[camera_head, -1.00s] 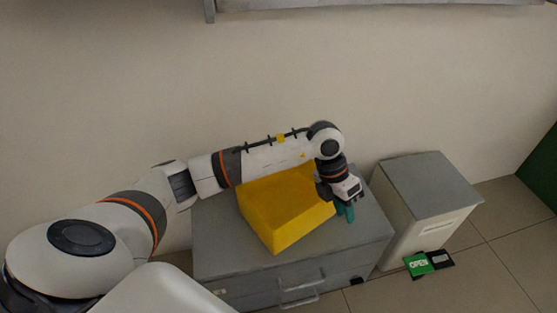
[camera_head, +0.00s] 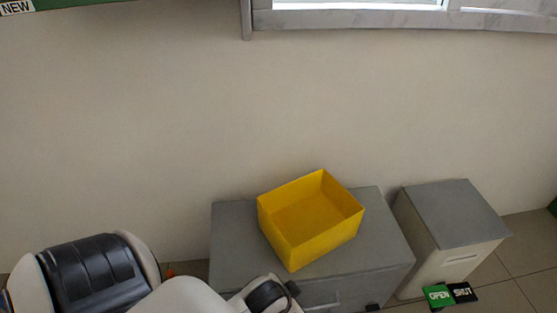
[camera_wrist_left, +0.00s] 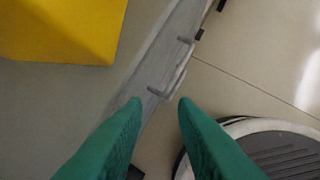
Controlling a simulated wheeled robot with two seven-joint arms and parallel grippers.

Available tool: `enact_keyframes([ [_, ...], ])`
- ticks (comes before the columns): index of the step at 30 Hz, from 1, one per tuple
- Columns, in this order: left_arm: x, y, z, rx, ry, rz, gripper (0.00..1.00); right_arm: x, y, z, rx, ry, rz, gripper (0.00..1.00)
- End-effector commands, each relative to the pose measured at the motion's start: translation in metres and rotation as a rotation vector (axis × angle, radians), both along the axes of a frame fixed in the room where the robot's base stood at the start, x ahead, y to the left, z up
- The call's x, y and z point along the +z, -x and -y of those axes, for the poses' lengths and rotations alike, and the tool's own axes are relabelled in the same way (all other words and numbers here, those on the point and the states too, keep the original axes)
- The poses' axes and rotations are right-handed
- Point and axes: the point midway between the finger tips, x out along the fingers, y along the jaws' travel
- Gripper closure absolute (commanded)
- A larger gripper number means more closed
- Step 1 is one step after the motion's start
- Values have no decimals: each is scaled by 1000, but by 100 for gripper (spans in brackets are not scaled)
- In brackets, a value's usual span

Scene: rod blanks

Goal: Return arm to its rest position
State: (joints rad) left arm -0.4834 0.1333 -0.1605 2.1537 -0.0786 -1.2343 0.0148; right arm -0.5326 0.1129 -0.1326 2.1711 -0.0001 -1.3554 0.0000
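My left gripper (camera_wrist_left: 161,112) shows in the left wrist view as two green fingers standing apart with nothing between them, so it is open. It is above the front edge of the grey cabinet (camera_head: 235,225), near its handle (camera_wrist_left: 174,75). In the head view only links of my left arm show at the bottom left and bottom centre; its gripper is out of frame. My right gripper is in neither view.
A yellow open box (camera_head: 310,240) stands on the cabinet and looks empty; its side shows in the wrist view (camera_wrist_left: 65,30).

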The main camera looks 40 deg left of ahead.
Motion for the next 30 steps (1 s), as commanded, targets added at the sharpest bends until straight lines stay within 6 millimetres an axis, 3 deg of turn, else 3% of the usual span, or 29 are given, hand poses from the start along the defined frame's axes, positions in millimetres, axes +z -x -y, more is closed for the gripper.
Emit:
enact_keyframes([
  [1,-6,19,2,13,26,-70,75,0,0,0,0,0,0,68],
  [3,-11,35,4,20,48,-133,75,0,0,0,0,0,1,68],
  [6,-13,43,5,23,60,-166,75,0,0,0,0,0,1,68],
  [23,-14,42,5,21,57,-166,75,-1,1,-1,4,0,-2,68],
  [26,-24,42,5,21,55,-182,75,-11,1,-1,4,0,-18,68],
  [30,-57,51,5,17,52,-216,75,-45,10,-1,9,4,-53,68],
])
